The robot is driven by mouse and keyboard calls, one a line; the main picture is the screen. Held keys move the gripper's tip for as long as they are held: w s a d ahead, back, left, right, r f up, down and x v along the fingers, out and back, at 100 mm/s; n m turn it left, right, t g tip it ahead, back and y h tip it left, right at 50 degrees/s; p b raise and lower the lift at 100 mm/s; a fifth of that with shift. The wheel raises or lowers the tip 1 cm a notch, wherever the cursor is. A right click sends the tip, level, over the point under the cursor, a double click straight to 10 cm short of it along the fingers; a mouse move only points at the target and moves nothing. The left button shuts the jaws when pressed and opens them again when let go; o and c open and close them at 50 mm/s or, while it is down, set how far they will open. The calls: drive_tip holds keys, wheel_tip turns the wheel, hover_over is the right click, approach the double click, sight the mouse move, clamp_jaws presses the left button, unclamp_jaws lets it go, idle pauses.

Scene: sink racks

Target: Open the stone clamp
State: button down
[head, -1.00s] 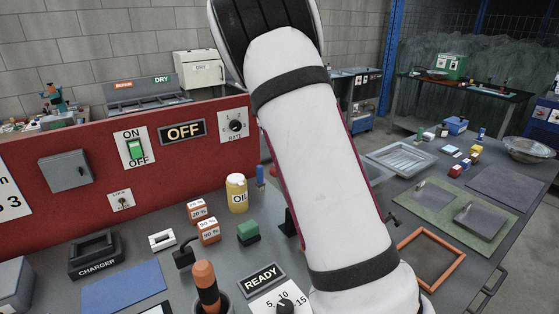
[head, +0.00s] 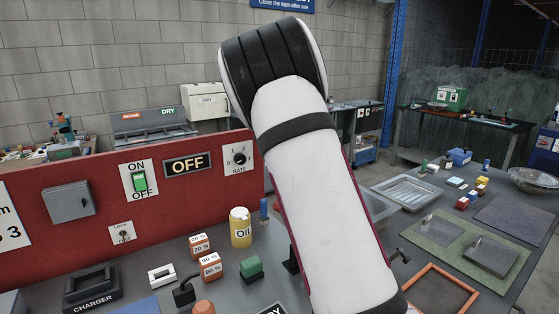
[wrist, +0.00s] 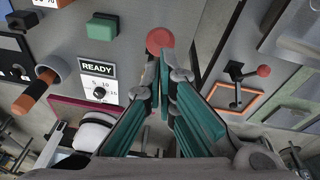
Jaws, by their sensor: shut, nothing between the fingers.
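My gripper (wrist: 163,62) shows in the wrist view with its teal fingers closed together at the tips and nothing between them. A round red knob (wrist: 160,40) lies just beyond the fingertips; whether they touch it is unclear. A lever with a red ball end (wrist: 263,71) stands to the right, by an orange frame (wrist: 213,88) on the bench. No label marks the stone clamp, so I cannot tell which of these levers belongs to it. In the head view my arm hides the gripper, and the orange frame (head: 441,284) is at lower right.
A READY sign (wrist: 97,68) and numbered dial are left of the fingers, with an orange-handled tool (wrist: 37,91) farther left. A green block (head: 251,267), OIL container (head: 241,228) and charger (head: 92,288) stand on the bench before the red panel (head: 90,180). Trays are at right.

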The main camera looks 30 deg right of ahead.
drive_tip(key=v, duration=0.9)
drive_tip(key=shift+r, duration=0.3)
drive_tip(key=s+a+r+n+t, duration=0.2)
drive_tip(key=s+a+n, duration=0.3)
drive_tip(key=s+n, duration=0.35)
drive_tip(key=s+a+r+n+t, duration=0.1)
drive_tip(key=s+a+n+t, duration=0.1)
drive_tip(key=s+a+n, duration=0.45)
drive_tip(key=s+a+f+n+t, duration=0.1)
drive_tip(key=s+a+f+n, duration=0.2)
drive_tip(key=s+n, duration=0.4)
drive_tip(key=s+a+f+n+t, duration=0.2)
drive_tip(key=s+a+f+n, duration=0.2)
drive_tip(key=s+n, duration=0.4)
drive_tip(key=f+n, duration=0.1)
drive_tip(key=n, duration=0.3)
drive_tip(key=shift+f+h, duration=0.3)
